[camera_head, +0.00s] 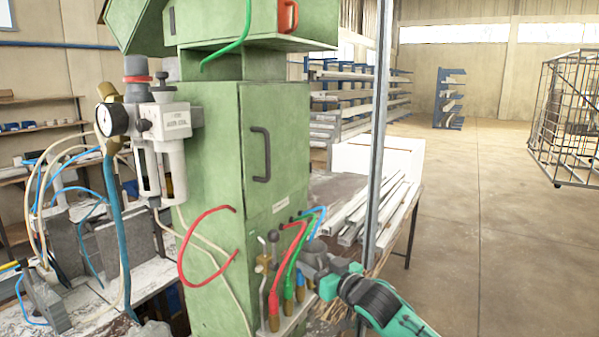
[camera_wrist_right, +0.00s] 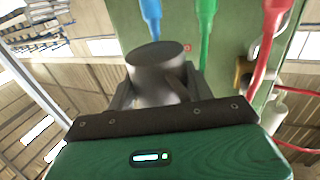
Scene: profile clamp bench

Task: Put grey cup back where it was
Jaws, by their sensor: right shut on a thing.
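The grey cup (camera_wrist_right: 156,68) is in the right wrist view, between the two fingers of my right gripper (camera_wrist_right: 160,90). In the head view my right gripper (camera_head: 326,272) is at the lower middle, in front of the green machine's hose fittings. The cup (camera_head: 316,246) is small there and partly hidden by the gripper, so its exact outline and any contact with the fittings cannot be told. My left gripper is not in view.
The green machine (camera_head: 215,150) fills the middle. Blue, green and red hoses (camera_head: 291,255) run to fittings close to my right gripper. A grey metal post (camera_head: 380,130) stands just right of it. White profiles (camera_head: 375,212) lie on a bench behind.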

